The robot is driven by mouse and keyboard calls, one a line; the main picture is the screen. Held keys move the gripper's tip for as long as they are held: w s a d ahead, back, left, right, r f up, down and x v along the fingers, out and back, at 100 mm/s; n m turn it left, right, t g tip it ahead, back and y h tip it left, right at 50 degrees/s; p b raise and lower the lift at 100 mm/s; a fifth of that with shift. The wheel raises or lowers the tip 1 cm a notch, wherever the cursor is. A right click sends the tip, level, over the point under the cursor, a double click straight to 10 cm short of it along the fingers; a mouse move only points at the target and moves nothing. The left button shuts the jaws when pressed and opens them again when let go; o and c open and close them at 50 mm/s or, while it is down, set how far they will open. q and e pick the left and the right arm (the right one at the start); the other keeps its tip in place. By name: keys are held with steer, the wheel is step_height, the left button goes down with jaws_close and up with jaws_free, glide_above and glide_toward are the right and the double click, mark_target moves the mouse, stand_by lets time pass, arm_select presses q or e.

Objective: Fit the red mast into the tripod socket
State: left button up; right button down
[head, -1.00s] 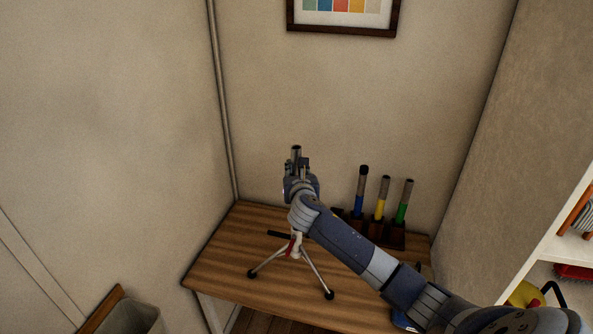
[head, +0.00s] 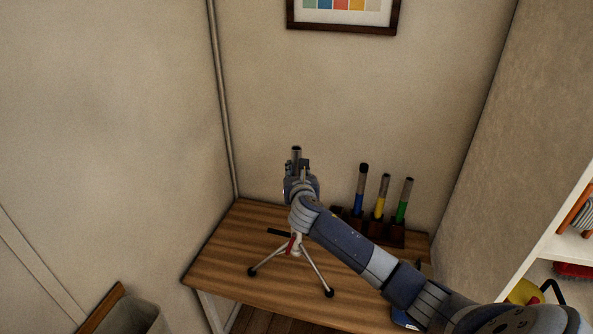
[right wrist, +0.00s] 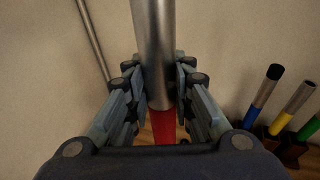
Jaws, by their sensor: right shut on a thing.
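The red mast is a grey metal tube with a red lower part. In the right wrist view the mast (right wrist: 154,50) stands between the fingers of my right gripper (right wrist: 158,88), which is shut on it. In the head view the mast's grey top (head: 296,153) sticks up above my right gripper (head: 299,170), close to upright. The silver tripod (head: 315,272) stands on the table below, its legs spread. A small red part shows at its top. My wrist hides the socket and mast's lower end, so I cannot tell whether they meet. My left gripper is not in view.
The wooden table (head: 232,262) stands in the corner against the walls. A dark rack (head: 396,236) at its back right holds masts with blue (head: 359,203), yellow (head: 380,209) and green (head: 402,212) lower parts. A grey bin (head: 135,318) is at the lower left.

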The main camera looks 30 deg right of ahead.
steer(key=shift+f+b, duration=0.85)
steer(key=shift+f, duration=1)
steer(key=shift+f+b, duration=0.3)
steer(key=shift+b, duration=0.05)
steer(key=c, duration=1.3)
jaws_free()
steer(key=shift+r, duration=0.1)
steer(key=v, duration=1.2)
